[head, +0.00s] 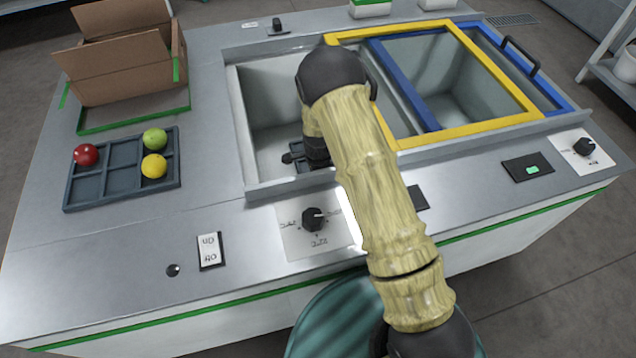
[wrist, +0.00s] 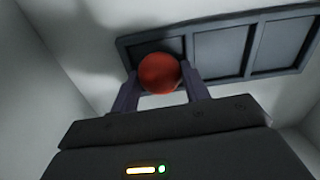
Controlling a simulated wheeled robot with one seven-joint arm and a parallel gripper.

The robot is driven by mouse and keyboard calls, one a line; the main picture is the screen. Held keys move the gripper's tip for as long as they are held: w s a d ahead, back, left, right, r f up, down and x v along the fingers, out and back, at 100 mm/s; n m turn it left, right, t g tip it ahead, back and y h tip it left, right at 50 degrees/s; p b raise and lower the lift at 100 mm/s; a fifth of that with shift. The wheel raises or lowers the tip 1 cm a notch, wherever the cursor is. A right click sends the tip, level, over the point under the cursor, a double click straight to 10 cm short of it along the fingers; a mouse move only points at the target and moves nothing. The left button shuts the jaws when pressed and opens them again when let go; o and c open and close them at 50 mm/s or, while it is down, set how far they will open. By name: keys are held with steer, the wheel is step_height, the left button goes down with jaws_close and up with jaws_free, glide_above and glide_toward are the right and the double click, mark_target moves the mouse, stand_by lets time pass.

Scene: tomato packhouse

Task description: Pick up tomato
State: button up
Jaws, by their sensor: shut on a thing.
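In the wrist view a red tomato (wrist: 158,72) sits between the two fingers of my gripper (wrist: 158,92), which is shut on it. The tomato is over the left compartment of a dark tray (wrist: 220,50); I cannot tell whether it touches the tray. In the head view my gripper (head: 300,158) is down inside the left, uncovered part of the sunken bin (head: 265,125), and my arm hides the held tomato there. A second red tomato (head: 86,155), a green one (head: 154,138) and a yellow one (head: 154,166) sit in a dark compartment tray (head: 88,188) on the counter.
Bin walls stand close around my gripper. Yellow (head: 470,128) and blue (head: 415,100) framed lids cover the bin's right part. An open cardboard box (head: 125,75) stands at the back left. A knob (head: 314,218) and a switch (head: 209,250) are on the front counter.

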steer(key=shift+r, duration=0.1)
step_height(320, 180, up, 10)
steer(key=p, duration=0.4)
steer(key=shift+p, duration=0.3)
